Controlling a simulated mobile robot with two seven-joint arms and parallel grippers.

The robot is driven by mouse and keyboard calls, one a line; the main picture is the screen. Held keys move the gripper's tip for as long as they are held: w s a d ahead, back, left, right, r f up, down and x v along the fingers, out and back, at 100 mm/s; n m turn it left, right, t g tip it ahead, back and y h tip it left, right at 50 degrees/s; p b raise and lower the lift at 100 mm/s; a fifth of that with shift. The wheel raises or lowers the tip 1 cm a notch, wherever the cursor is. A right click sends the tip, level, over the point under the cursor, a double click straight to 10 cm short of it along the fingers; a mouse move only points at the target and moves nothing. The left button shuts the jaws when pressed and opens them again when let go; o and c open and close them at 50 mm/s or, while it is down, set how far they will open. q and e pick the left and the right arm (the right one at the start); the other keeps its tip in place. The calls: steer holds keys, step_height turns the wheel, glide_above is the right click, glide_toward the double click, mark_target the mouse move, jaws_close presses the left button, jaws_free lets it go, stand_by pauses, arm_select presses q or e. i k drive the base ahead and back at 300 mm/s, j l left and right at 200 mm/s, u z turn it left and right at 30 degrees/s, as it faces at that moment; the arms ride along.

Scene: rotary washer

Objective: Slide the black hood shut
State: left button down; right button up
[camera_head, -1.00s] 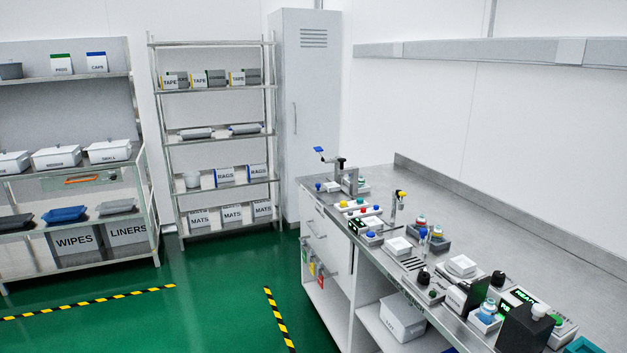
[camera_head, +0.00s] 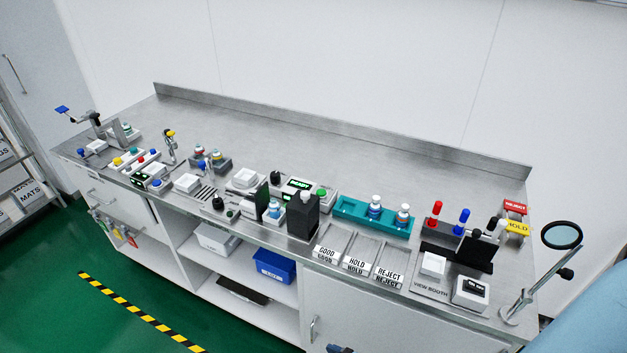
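A black hood (camera_head: 303,217), a tall box with a pale knob on top, stands near the front edge of the steel bench, about mid-length. A blue-and-white bottle (camera_head: 273,210) stands in a white holder just left of it and is uncovered. A green-lit display (camera_head: 297,184) sits behind the hood. A white unit with a green button (camera_head: 321,194) is behind it to the right. I cannot tell what is inside the hood. Neither of my grippers shows clearly in this view.
A teal tray (camera_head: 348,209) with bottles, labelled trays (camera_head: 355,262) and a black viewing booth (camera_head: 475,250) are to the right. A magnifier (camera_head: 562,236) stands at the right end. White stations crowd the left. The bench's back strip is clear.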

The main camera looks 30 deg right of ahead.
mark_target(302, 210)
steer(key=z, duration=0.95)
